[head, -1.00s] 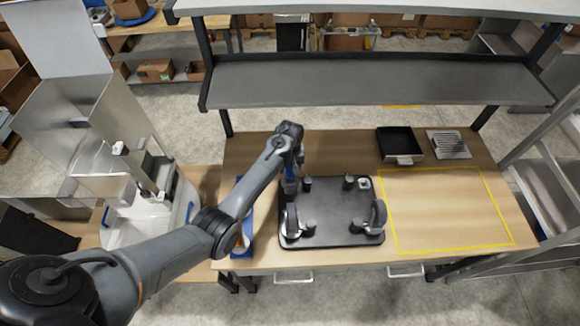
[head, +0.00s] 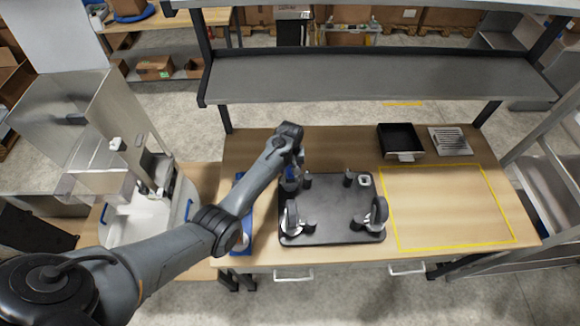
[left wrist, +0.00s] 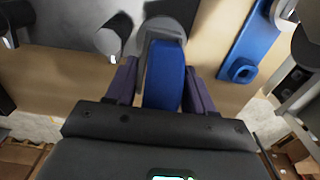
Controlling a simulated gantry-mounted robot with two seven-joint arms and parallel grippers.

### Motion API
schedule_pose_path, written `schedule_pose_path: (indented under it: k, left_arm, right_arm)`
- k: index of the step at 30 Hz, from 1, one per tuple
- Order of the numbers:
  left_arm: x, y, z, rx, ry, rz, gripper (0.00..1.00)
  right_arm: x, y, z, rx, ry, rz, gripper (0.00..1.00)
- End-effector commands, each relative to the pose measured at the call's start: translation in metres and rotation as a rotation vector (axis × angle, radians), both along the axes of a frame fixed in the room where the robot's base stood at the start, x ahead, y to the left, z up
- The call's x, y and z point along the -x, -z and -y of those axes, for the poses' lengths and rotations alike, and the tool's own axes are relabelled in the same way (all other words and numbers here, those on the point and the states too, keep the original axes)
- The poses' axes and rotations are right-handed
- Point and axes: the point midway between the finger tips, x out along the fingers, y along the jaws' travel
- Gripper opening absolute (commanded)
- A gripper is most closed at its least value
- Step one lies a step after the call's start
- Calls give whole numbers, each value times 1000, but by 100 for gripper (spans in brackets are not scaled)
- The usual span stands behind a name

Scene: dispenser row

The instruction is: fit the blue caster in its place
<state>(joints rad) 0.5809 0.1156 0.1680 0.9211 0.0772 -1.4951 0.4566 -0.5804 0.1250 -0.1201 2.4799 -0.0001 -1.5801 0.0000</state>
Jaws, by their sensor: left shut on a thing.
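The black base plate (head: 335,207) lies on the workbench. My left gripper (head: 291,186) is at its back left corner. In the left wrist view, its two purple fingers (left wrist: 162,85) are shut on the blue caster (left wrist: 165,75), one on each side of the wheel. Whether the caster is seated in the plate is hidden. Grey-wheeled casters stand at the plate's front left (head: 291,218) and front right (head: 378,212). A pale square fitting (head: 364,180) shows at the back right corner. My right gripper is not in view.
A blue holder (left wrist: 250,50) lies left of the plate, partly behind my arm in the head view. A black bin (head: 400,140) and a slotted metal tray (head: 450,141) stand at the back right. The yellow-outlined area (head: 445,205) is clear. A grey shelf (head: 370,77) spans above the back.

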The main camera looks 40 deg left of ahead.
Motion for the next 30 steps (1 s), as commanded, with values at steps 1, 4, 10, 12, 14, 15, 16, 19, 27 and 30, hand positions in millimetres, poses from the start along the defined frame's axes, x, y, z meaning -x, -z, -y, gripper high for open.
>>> schedule_pose_path:
  k: [1, 4, 10, 12, 14, 15, 16, 19, 27, 30]
  left_arm:
    - [-1, 1, 0, 0, 0, 1, 2]
    - [-1, 4, 0, 0, 0, 1, 2]
    - [-1, 4, 0, 0, 0, 1, 74]
    - [0, 4, 0, 0, 0, 1, 83]
    - [0, 4, 0, 0, 0, 1, 83]
    - [0, 4, 0, 0, 0, 1, 83]
    - [0, 4, 0, 0, 0, 0, 83]
    - [0, 5, 0, 0, 0, -1, 83]
    - [-1, -13, 0, -1, 0, 3, 83]
    - [0, -28, 0, -1, 0, 4, 83]
  right_arm:
    - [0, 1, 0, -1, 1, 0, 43]
    - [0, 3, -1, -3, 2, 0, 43]
    - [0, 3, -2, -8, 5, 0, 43]
    - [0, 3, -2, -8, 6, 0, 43]
    - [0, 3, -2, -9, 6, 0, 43]
    - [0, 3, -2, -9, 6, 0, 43]
    - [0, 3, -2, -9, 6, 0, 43]
    - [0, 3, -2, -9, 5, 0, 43]
    - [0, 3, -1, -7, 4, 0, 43]
    - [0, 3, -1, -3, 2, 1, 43]
